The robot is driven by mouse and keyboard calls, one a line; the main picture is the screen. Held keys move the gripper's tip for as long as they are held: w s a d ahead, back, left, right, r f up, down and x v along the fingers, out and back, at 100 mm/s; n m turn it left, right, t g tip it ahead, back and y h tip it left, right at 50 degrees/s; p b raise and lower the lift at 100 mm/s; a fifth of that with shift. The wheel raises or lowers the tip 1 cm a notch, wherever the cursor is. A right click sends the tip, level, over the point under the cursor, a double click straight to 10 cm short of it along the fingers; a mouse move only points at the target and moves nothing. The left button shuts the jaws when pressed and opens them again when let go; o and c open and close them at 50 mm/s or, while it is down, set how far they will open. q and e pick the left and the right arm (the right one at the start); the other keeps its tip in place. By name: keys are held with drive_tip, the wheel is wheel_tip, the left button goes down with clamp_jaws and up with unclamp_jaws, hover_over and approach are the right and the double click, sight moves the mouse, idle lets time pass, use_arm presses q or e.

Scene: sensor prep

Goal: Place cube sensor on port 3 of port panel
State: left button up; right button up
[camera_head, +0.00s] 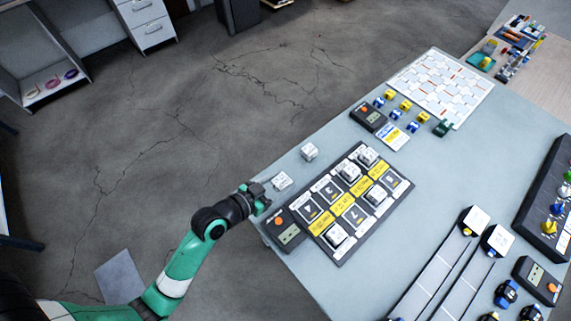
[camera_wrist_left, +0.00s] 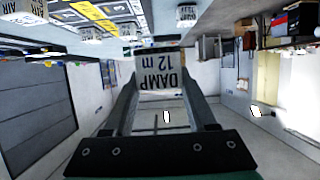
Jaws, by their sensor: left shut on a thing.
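My left gripper (camera_head: 265,191) is at the near left edge of the table, beside the port panel. In the left wrist view it is shut on a white cube sensor (camera_wrist_left: 160,82), held between its fingers, with "DAMP 12 m" on the facing side. In the head view this cube (camera_head: 281,181) shows at the gripper's tip. The dark port panel (camera_head: 333,254) lies to its right, with numbered ports and yellow labels. My right gripper is not in view.
Another white cube (camera_head: 309,151) stands loose on the table above the panel. A dark meter with an orange button (camera_head: 289,234) sits at the panel's left end. Small coloured blocks and a white patterned board (camera_head: 440,88) lie farther back.

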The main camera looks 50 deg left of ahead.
use_arm(q)
drive_tip(key=shift+s+d+r, duration=0.2)
drive_tip(key=shift+s+d, duration=0.05)
drive_tip(key=shift+s, duration=0.15)
